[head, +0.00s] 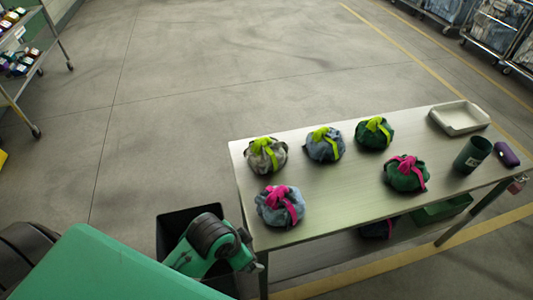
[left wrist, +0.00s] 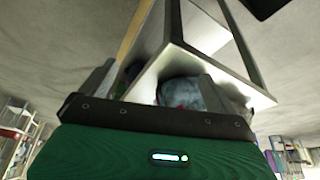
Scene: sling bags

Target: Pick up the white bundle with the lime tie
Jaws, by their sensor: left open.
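The white bundle with the lime tie (head: 258,161) sits at the table's far left corner in the head view, greyish white with a bright lime knot on top. My left gripper (left wrist: 158,82) is open in the left wrist view, its two fingers apart with nothing held. Beyond the fingers, a bluish bundle (left wrist: 181,92) is partly hidden by a finger and the gripper's body. The white bundle cannot be made out clearly in that view. In the head view my green arm is left of the table, and its fingers cannot be made out. My right gripper is not in view.
On the table (head: 335,205) are a blue bundle with pink tie (head: 270,211), a blue-grey one with lime tie (head: 318,150), green bundles with lime (head: 366,138) and pink ties (head: 398,182), a white tray (head: 460,130), and a green cup (head: 472,156). A black bin (head: 170,225) stands left.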

